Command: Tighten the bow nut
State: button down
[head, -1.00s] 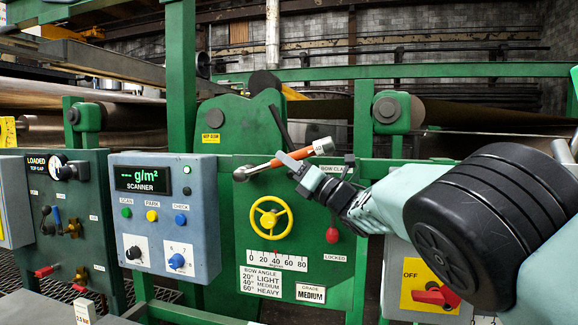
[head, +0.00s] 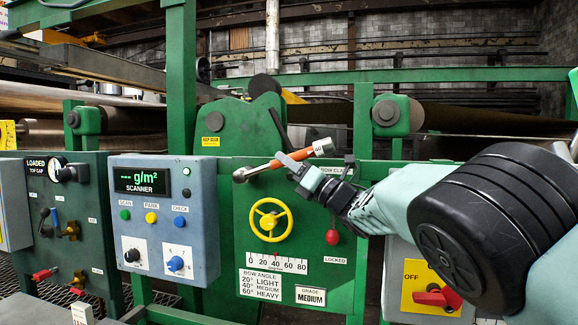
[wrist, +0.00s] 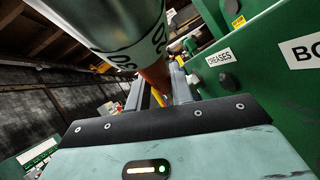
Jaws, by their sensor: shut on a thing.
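A torque wrench with an orange handle (head: 297,157) lies nearly level across the top of the green bow panel, its right end tilted up. Its silver head (head: 241,174) is at the left, over the spot where a nut would sit; the nut itself is hidden. My gripper (head: 289,161) is shut on the orange handle near its right part. In the wrist view, the wrench's marked pale end (wrist: 135,40) looms large above my gripper (wrist: 165,95), with the orange part running down between the fingers.
Below the wrench are a yellow handwheel (head: 269,220) and a bow angle scale (head: 277,263) with its red pointer near 40. A red knob (head: 332,237) marked LOCKED is at the right. The blue-grey scanner box (head: 205,235) stands at the left.

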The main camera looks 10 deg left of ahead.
jog(key=shift+s+r+b, duration=0.1)
jog(key=shift+s+b, duration=0.7)
jog(key=shift+b, duration=1.55)
dwell(0.8)
jog(key=shift+b, duration=0.65)
jog(key=shift+s+a, duration=0.1)
dwell(0.6)
jog(key=s+b, duration=0.2)
jog(key=b, duration=0.1)
jog(key=shift+s+a, duration=0.1)
jog(key=shift+s, duration=0.3)
dwell(0.5)
